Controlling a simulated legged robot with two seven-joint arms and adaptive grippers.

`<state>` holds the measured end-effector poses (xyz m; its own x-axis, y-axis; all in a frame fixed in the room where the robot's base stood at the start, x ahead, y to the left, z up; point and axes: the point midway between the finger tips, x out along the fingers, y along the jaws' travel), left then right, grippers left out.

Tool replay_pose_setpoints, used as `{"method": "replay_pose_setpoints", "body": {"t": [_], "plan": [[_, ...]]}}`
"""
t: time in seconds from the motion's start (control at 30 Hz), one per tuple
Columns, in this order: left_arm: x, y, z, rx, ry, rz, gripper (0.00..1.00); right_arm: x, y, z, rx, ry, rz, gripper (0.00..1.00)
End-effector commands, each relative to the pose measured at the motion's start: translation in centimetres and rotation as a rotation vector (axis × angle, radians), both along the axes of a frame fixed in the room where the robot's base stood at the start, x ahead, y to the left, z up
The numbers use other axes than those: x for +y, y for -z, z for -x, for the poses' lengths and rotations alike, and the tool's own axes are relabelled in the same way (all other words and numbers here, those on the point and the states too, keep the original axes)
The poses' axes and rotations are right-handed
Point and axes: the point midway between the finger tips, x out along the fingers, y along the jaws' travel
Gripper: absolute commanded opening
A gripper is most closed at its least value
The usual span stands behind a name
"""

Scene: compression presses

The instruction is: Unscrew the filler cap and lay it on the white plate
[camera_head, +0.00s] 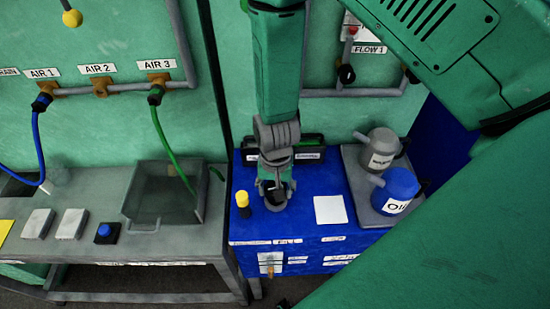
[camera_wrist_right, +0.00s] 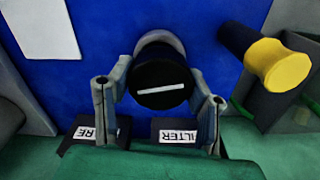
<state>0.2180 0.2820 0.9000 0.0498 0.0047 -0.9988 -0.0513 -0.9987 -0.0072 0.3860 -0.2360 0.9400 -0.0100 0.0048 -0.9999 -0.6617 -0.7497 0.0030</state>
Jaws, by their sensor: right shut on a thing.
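The filler cap (camera_wrist_right: 160,76) is round and black with a white line across its top. It sits on a pale round neck on the blue cabinet (camera_head: 300,231). My right gripper (camera_head: 275,192) comes down over it from above, its two fingers on either side of it in the wrist view (camera_wrist_right: 160,92). The gripper is shut on the cap. In the head view the fingers largely hide the cap. The white plate (camera_head: 330,210) lies flat and empty on the cabinet top, right of the gripper; it also shows in the wrist view (camera_wrist_right: 42,28). My left gripper is out of view.
A yellow-topped post (camera_head: 243,202) stands close left of the gripper. A grey tray (camera_head: 365,214) right of the plate holds a blue oil can (camera_head: 396,188) and a grey can (camera_head: 378,149). A black labelled holder (camera_head: 310,151) is behind.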

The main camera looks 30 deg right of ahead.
Motion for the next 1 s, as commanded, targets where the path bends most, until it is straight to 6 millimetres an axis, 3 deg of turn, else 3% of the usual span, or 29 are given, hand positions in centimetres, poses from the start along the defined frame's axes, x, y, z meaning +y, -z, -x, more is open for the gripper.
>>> {"method": "replay_pose_setpoints", "body": {"t": [0.47,1.0], "plan": [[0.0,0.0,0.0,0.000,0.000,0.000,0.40,0.0,-0.1,0.0,0.000,0.000,0.000,0.05],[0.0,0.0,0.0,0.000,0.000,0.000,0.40,0.0,-3.2,-0.1,-0.002,0.000,0.001,0.05]]}}
